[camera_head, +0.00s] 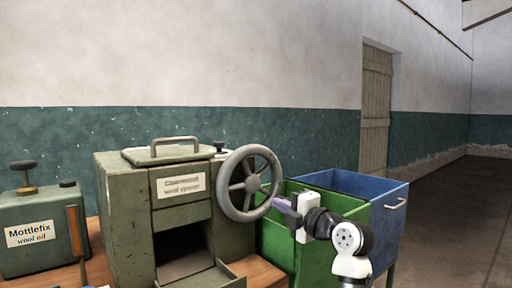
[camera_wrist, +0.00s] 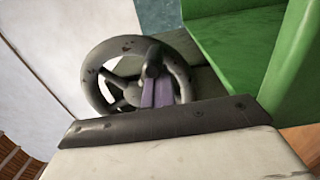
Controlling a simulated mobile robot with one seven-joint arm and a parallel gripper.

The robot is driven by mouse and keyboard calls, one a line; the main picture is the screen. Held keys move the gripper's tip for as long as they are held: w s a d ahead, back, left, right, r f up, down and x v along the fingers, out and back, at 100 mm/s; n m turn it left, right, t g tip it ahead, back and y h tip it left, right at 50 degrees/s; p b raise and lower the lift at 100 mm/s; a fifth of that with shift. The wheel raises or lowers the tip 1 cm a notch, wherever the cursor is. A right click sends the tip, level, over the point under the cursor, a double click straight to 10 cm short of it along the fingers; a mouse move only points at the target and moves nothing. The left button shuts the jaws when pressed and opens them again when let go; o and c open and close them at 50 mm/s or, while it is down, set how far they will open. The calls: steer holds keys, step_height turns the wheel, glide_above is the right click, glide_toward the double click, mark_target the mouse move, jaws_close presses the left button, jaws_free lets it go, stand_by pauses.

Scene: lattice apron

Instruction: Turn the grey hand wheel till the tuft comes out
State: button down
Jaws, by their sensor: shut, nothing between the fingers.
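The grey hand wheel (camera_head: 251,184) stands on the right side of the green wool opener (camera_head: 127,205). It also shows in the wrist view (camera_wrist: 92,78), with a dark knob (camera_wrist: 152,62) on it. My gripper (camera_head: 279,203) is at the wheel's lower right side in the head view. In the wrist view its purple fingers (camera_wrist: 158,92) are shut together with nothing between them, and their tips are close to the knob. I cannot tell whether they touch it. The opener's front opening (camera_head: 185,243) looks dark and empty; no tuft is visible.
A Mottlefix wool oil can (camera_head: 35,245) stands left of the opener on a wooden bench (camera_head: 262,274). A green bin (camera_head: 310,252) and a blue bin (camera_head: 388,222) stand right of the wheel, behind my arm. The floor at the far right is clear.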

mark_target(246, 219)
steer(key=shift+g, duration=0.4)
steer(key=a+f+b, duration=0.1)
steer(key=a+f, duration=0.1)
steer(key=s+a+f+b, duration=0.1)
steer(key=a+f, duration=0.1)
steer(key=shift+a, duration=0.3)
steer(key=shift+s+a, duration=0.15)
steer(key=shift+s, duration=0.05)
steer(key=shift+s+a+r+b, duration=0.25)
steer(key=shift+s+a+b, duration=0.25)
steer(key=shift+s+a, duration=0.6)
steer(key=shift+w, duration=0.1)
steer(key=c, duration=2.2)
jaws_free()
steer(key=c, duration=1.3)
jaws_free()
steer(key=shift+r, duration=0.1)
